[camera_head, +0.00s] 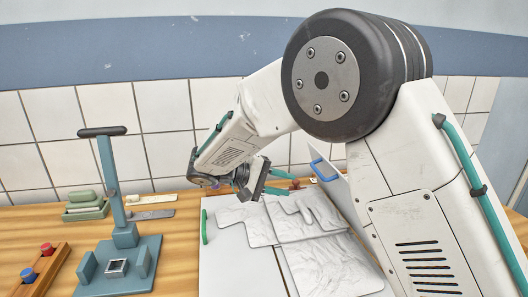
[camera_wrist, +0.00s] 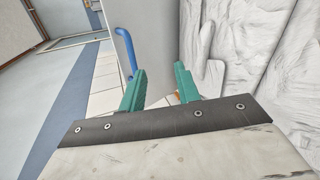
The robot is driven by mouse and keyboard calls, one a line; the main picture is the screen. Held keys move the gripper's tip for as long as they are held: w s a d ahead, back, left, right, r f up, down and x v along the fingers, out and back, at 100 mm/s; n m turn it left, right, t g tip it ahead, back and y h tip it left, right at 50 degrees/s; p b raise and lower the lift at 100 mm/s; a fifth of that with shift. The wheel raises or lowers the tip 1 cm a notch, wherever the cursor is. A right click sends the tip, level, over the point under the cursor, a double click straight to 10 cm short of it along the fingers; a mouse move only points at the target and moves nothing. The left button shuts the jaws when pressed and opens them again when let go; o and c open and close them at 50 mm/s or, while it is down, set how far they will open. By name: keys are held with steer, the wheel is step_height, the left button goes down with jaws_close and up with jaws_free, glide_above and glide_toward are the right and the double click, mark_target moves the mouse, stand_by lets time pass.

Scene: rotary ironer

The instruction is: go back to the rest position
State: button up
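My gripper (camera_head: 280,183) is in the air above the back part of the white work surface in the head view. In the wrist view its two teal fingers (camera_wrist: 160,70) stand apart with nothing between them. White, wrinkled garments (camera_head: 297,217) lie on the white surface below and in front of the gripper. White cloth (camera_wrist: 285,65) also fills the right of the wrist view. My upper arm covers much of the right side of the head view and hides part of the surface.
A raised panel with a blue handle (camera_head: 325,169) stands right of the gripper; the handle (camera_wrist: 125,52) shows in the wrist view. A green handle (camera_head: 204,227) is at the surface's left edge. A teal lever stand (camera_head: 116,195), green trays (camera_head: 85,209) and a button board (camera_head: 38,270) are left.

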steer(key=s+d+r+m+y, duration=0.1)
steer(key=s+d+y, duration=0.3)
steer(key=s, duration=0.7)
steer(key=s+d+r+m+y, duration=0.1)
steer(key=s+d+r+y, duration=0.1)
steer(key=s+d+y, duration=0.3)
steer(key=s+d+r+m+y, duration=0.1)
steer(key=s+d+y, duration=0.3)
steer(key=s+d, duration=0.5)
steer(key=shift+s+r+g+y, duration=0.35)
steer(key=shift+s+r, duration=0.35)
steer(key=shift+s, duration=4.1)
steer(key=shift+d, duration=0.1)
